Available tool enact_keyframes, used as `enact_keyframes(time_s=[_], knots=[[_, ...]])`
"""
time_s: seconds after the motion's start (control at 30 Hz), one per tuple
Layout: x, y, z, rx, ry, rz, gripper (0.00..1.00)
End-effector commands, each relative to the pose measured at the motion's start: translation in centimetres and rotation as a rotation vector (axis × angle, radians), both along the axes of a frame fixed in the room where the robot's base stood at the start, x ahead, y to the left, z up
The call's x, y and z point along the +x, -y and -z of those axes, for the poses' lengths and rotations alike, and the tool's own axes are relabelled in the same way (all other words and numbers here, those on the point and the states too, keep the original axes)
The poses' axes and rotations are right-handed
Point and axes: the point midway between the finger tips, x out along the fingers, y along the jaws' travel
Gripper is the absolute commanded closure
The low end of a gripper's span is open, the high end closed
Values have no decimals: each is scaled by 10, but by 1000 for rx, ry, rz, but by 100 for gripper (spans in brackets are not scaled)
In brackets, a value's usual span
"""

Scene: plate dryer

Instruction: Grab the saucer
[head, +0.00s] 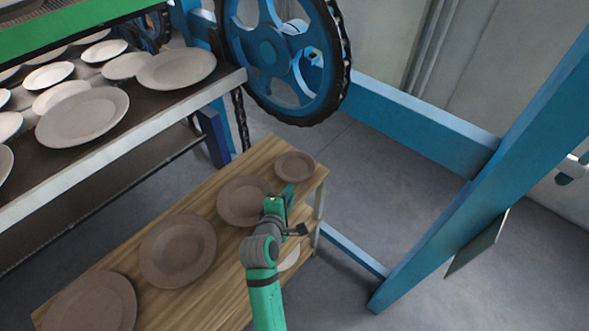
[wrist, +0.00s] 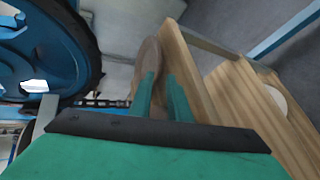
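The saucer (head: 295,166), a small brown round dish, lies flat near the far end of the wooden table (head: 215,297). In the wrist view the saucer (wrist: 148,57) shows nearly edge-on, just beyond my fingertips and partly covered by the left finger. My gripper (head: 288,190) is at the near side of the saucer, close to its rim. In the wrist view its two green fingers (wrist: 160,76) stand apart with a narrow gap and nothing clearly held between them. I cannot tell whether a finger touches the saucer.
Larger brown plates (head: 245,201) lie in a row along the table. A pale round thing (head: 290,258) shows lower down, beside my arm. A rack with many plates (head: 83,117) stands at left. A blue wheel (head: 268,52) and a blue frame (head: 425,115) stand behind and at right.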

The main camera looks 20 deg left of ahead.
Motion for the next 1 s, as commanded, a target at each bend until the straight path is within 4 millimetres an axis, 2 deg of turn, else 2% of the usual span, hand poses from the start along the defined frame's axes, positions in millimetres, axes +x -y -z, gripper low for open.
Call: enact_keyframes(time_s=[0.27,0.53,0.87,0.97,1.0], knots=[[20,2,7,1,0,7,84],[53,-2,20,0,-1,7,84],[59,-5,24,1,0,2,84],[59,-5,24,1,0,2,100],[59,-5,24,1,0,2,100]])
